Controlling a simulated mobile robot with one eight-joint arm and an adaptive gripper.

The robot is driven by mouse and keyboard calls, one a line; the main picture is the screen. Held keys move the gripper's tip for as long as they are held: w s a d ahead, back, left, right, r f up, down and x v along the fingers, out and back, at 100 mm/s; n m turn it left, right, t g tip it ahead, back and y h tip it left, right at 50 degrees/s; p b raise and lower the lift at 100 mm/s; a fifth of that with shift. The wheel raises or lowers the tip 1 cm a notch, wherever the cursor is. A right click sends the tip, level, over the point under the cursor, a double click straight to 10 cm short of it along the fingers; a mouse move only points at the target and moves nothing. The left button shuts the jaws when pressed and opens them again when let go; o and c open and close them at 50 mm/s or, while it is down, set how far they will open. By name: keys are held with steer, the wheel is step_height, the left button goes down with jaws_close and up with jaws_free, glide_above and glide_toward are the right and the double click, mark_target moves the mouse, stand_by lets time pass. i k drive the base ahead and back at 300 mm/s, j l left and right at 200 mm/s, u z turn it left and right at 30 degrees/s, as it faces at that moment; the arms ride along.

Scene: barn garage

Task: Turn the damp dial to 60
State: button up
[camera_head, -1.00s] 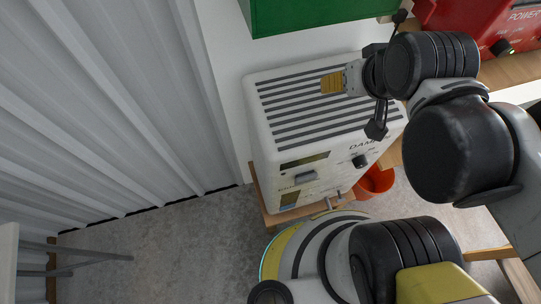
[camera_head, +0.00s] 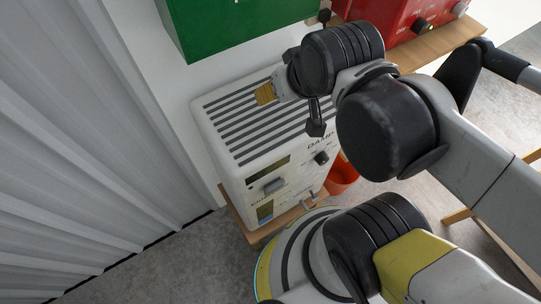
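A white appliance (camera_head: 236,163) with dark top vents stands on a low wooden stand, its front turned toward the lower right. Its front carries the lettering "DAMP" and a small black dial (camera_head: 321,158) below it. I cannot read the dial's setting. My gripper (camera_head: 264,93) is above the vented top, apart from the dial, its yellow fingertip pad pointing left. Only one finger pad shows clearly, and another dark finger part (camera_head: 316,118) hangs down nearer the front. I cannot tell how far apart they are.
A green box (camera_head: 230,25) and a red unit with knobs (camera_head: 400,18) stand behind, the red one on a wooden surface (camera_head: 445,42). An orange-red bucket (camera_head: 343,174) is beside the appliance. White corrugated wall (camera_head: 90,140) fills the left.

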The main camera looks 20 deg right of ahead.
mark_target(322, 158)
steer(key=k+j+u, duration=0.1)
steer(key=k+j, duration=1.25)
steer(key=j, duration=0.1)
